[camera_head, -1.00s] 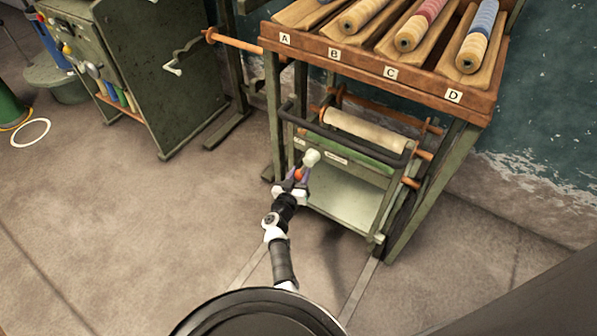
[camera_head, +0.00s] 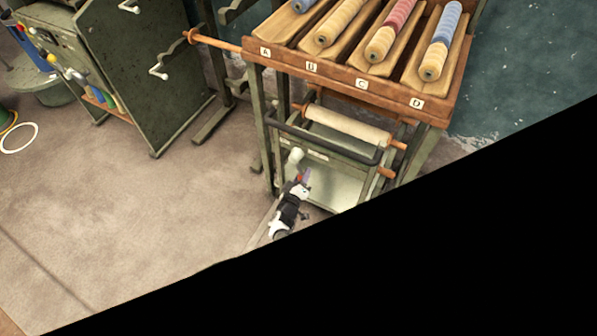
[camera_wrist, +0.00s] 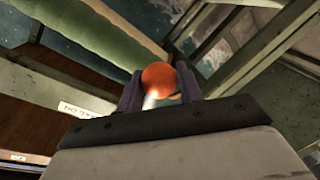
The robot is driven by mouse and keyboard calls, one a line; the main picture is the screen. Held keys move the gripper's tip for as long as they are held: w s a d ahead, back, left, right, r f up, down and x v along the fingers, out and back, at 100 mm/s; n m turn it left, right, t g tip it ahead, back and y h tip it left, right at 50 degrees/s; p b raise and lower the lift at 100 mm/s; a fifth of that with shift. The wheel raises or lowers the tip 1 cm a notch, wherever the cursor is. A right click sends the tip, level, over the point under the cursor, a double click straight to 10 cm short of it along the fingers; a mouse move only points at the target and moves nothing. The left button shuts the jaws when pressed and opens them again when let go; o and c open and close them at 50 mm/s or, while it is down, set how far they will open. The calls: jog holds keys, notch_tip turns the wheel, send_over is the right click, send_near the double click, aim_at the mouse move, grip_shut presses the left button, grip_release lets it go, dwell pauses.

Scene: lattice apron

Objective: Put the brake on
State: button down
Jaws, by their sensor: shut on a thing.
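The brake is most likely the lever with the orange ball knob (camera_wrist: 160,80) on a pale rod, on the green wheeled cart (camera_head: 330,185) under the bobbin rack. My gripper (camera_head: 300,180) is at the cart's front left. In the wrist view, the two fingers of my gripper (camera_wrist: 160,92) are shut on the orange knob, one on each side. A cream round knob (camera_head: 296,155) stands just above my gripper in the head view. The lever's lower end is hidden.
The wooden rack (camera_head: 340,80) labelled A to D holds wound bobbins above the cart. A black push bar (camera_head: 325,143) and a cream roll (camera_head: 347,125) are close to my gripper. A green cabinet (camera_head: 150,75) stands at left. Black covers the lower right.

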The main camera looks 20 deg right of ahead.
jog(key=shift+s+d, duration=0.15)
jog(key=shift+s, duration=0.05)
dwell(0.4)
jog(key=c, duration=0.9)
grip_release()
jog(key=shift+r, duration=0.1)
jog(key=shift+c, duration=0.2)
jog(key=p+v, duration=0.3)
jog(key=v, duration=1.1)
jog(key=shift+w, duration=0.1)
